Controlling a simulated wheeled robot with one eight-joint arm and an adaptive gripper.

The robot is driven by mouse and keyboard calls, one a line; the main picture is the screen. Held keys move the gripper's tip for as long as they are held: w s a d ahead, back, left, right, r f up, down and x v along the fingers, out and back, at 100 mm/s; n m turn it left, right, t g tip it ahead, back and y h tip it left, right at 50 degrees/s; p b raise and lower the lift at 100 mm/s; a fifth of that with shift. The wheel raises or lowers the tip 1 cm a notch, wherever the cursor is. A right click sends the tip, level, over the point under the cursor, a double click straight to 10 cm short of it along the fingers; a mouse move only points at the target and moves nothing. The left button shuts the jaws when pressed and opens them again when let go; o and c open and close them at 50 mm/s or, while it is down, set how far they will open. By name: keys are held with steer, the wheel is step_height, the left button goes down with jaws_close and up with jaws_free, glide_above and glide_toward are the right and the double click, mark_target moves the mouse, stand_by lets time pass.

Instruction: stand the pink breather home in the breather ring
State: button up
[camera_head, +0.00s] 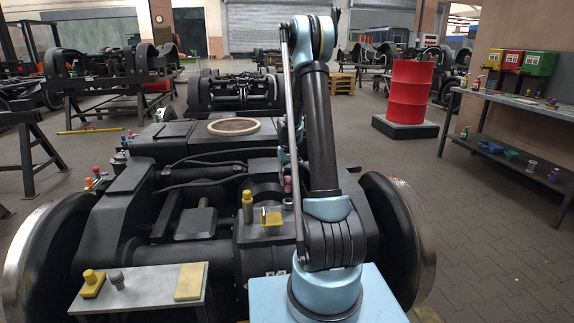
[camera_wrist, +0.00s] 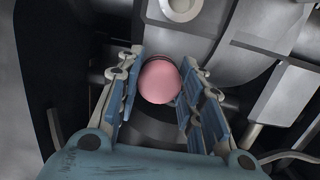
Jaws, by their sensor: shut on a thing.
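A pink round-topped piece, which I take for the pink breather (camera_wrist: 160,81), stands between the two blue-padded fingers of my gripper (camera_wrist: 157,88) in the wrist view, and they close on it from both sides. Its lower part is hidden under its head. In the head view small pink pieces (camera_head: 288,185) show just left of my arm; I cannot tell which is the held one. My gripper is mostly hidden there. I cannot make out the breather ring for certain.
The dark bogie frame (camera_head: 140,190) fills the area ahead, with a pale ring (camera_head: 233,126) on top. Yellow pieces (camera_head: 247,205) stand left of my arm. A small table (camera_head: 140,290) holds yellow and grey parts. A red drum (camera_head: 409,92) and a workbench (camera_head: 520,100) stand at right.

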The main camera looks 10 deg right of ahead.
steer(key=shift+a, duration=0.4)
steer(key=shift+s+r+m, duration=0.3)
steer(key=shift+r+m, duration=0.3)
steer(key=shift+m, duration=0.2)
steer(key=s+r+m+t+y, duration=0.1)
steer(key=s+r+m, duration=0.6)
steer(key=m, duration=1.2)
steer(key=shift+s+r+t, duration=0.35)
steer(key=shift+r+t, duration=0.05)
steer(key=shift+r, duration=1.3)
steer(key=shift+a, duration=0.15)
steer(key=shift+f, duration=2.95)
steer(key=shift+f, duration=3.5)
